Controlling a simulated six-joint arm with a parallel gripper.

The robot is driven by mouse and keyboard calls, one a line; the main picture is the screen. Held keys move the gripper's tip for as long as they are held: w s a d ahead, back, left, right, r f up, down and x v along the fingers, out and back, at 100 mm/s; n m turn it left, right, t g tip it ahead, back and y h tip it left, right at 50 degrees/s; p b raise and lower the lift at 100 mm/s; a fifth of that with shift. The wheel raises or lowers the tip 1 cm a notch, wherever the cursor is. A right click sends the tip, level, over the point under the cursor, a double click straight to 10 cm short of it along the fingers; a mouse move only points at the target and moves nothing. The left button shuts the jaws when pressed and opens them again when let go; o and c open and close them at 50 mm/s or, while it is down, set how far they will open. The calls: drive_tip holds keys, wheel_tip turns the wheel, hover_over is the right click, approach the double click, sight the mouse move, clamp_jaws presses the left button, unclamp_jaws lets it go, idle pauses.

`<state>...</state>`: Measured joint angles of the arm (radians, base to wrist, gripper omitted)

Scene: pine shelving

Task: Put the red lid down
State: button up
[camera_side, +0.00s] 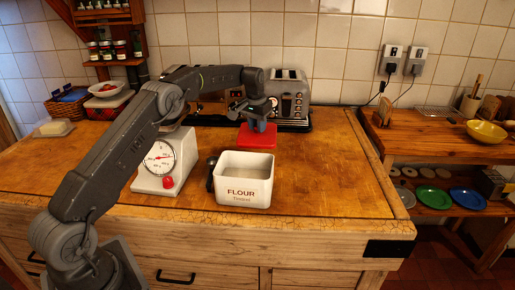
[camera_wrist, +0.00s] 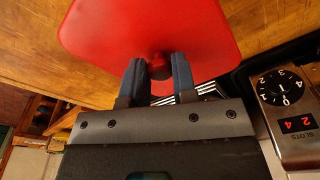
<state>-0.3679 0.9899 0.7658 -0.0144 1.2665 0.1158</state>
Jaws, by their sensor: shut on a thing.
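The red lid (camera_side: 257,138) is behind the white flour tin (camera_side: 244,191) in the side view, over the wooden counter. In the wrist view the red lid (camera_wrist: 150,28) fills the top middle, with its knob between my fingers. My gripper (camera_side: 256,125) is above the lid and shut on that knob; its two blue fingers also show in the wrist view (camera_wrist: 157,70). The lid looks level and low over the counter; I cannot tell whether it touches. The flour tin is open at the top.
A toaster (camera_side: 288,98) stands close behind the lid, and it shows at the right in the wrist view (camera_wrist: 288,110). A white scale (camera_side: 168,163) stands left of the tin, with a dark scoop-like object (camera_side: 211,174) between them. The counter's right side is clear.

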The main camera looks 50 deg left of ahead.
drive_tip(key=shift+f, duration=3.55)
drive_tip(key=shift+f, duration=0.1)
drive_tip(key=o, duration=0.9)
